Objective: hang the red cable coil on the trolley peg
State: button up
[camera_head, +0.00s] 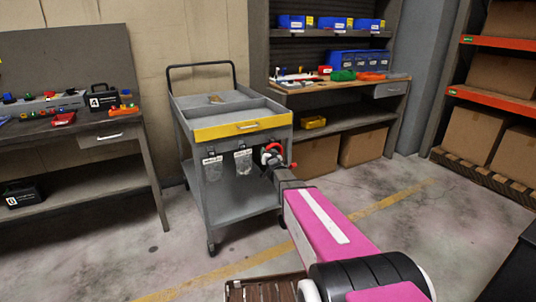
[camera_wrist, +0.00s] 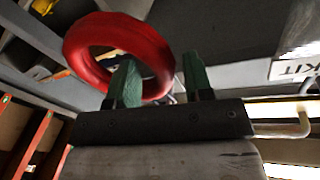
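The red cable coil (camera_head: 280,149) is at the right front of the grey trolley (camera_head: 226,208), just below its yellow drawer front (camera_head: 240,127). In the wrist view the coil (camera_wrist: 78,48) is a tilted ring at the upper left. My gripper (camera_wrist: 163,80) is open. Its left green finger overlaps the ring, and the ring's right side lies between the fingers, with a gap to the right finger. In the head view my gripper (camera_head: 270,162) is at the coil and partly hides it. I cannot tell whether a peg passes through the ring.
Clear bags (camera_head: 243,162) hang on the trolley's front, left of the coil. A pale hook (camera_wrist: 298,126) and a KIT label (camera_wrist: 297,70) show at the wrist view's right. Workbenches (camera_head: 75,135) stand left and behind.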

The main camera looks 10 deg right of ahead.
jog(key=shift+o, duration=0.4)
jog(key=shift+s, duration=0.1)
jog(key=s+f+n+g, duration=0.1)
jog(key=s+f+g, duration=0.2)
jog(key=s, duration=1)
jog(key=s+f+g+h, duration=0.1)
jog(key=s+f+g, duration=0.3)
jog(key=s+g, duration=0.5)
jog(key=s+f+n+g, duration=0.1)
jog(key=s+f+g, duration=0.2)
jog(key=s, duration=1.4)
jog(key=g, duration=0.3)
jog(key=shift+s+a+f+n+h, duration=0.2)
jog(key=shift+s+f+n+h, duration=0.05)
jog(key=shift+s+n+h, duration=0.05)
